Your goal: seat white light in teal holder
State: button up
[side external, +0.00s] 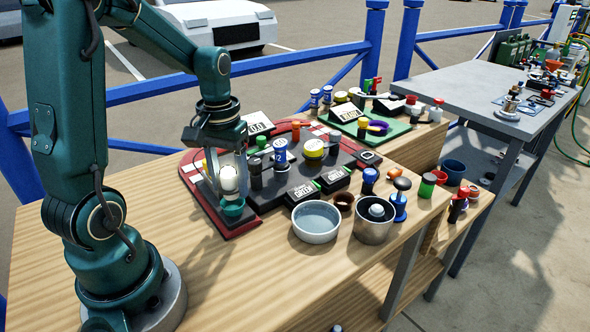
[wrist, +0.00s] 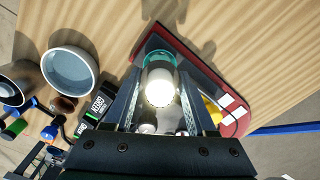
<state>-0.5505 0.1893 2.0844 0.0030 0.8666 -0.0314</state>
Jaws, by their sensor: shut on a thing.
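The white light (side external: 229,178) is a pale round-topped piece held upright between the fingers of my gripper (side external: 228,176). In the wrist view the white light (wrist: 160,88) shows as a bright round top between the two fingers of my gripper (wrist: 162,98). The teal holder (side external: 232,210) is a small cup on the red-edged board, directly below the light. Its teal rim also shows in the wrist view (wrist: 158,56), just past the light. The light's lower end is at or just above the holder's mouth; I cannot tell whether it is inside.
The dark board with red edges (side external: 222,224) carries several coloured pieces and black label blocks to the right. A white bowl (side external: 316,222) and a metal pot (side external: 375,220) stand in front of the board. The wooden table is clear at front left.

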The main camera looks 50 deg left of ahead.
jog(key=shift+f, duration=0.95)
jog(key=shift+r, duration=0.35)
dwell(0.9)
jog(key=shift+r, duration=0.3)
jog(key=shift+f, duration=0.45)
dwell(1.5)
jog(key=shift+r, duration=0.35)
jog(key=shift+f, duration=0.7)
dwell(0.9)
jog(key=o, duration=1.1)
jog(key=shift+c, duration=0.2)
